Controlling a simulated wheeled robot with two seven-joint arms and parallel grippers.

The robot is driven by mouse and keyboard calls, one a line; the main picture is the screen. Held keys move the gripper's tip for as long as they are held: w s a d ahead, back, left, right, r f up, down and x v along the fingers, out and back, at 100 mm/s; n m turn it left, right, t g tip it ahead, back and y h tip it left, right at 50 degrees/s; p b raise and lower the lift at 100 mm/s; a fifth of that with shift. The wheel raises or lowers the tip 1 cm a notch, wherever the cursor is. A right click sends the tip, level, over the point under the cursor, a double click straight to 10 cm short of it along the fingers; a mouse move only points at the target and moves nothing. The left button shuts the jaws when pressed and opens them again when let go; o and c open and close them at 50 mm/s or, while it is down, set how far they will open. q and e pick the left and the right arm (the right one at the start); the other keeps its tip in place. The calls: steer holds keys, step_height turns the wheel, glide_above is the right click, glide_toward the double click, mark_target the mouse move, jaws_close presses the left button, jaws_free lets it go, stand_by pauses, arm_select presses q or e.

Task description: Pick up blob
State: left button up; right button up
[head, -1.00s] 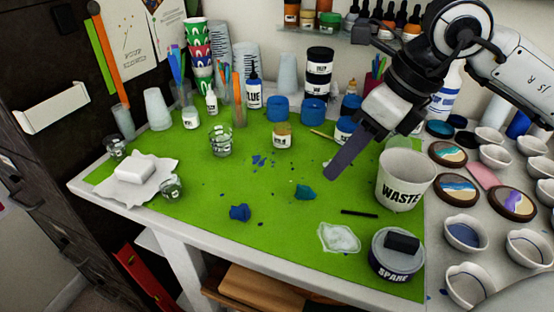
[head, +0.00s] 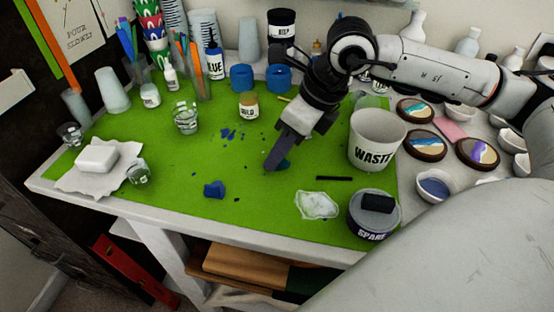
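A dark blue blob (head: 214,189) lies on the green mat (head: 185,155) near the front of the table. My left gripper is not in view.
A white WASTE cup (head: 376,140) and a SPARE tin (head: 373,218) stand right of the gripper. A black stick (head: 334,178) and a clear crumpled patch (head: 316,204) lie nearby. Cups and bottles line the back. The mat between the two blobs is clear.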

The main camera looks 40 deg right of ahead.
jaws_close()
stand_by(0.3)
steer(key=shift+r, duration=0.35)
step_height(320, 180, up, 9)
step_height(320, 180, up, 5)
steer(key=p, duration=0.4)
glide_above(284, 160)
steer(key=shift+r, duration=0.15)
stand_by(0.4)
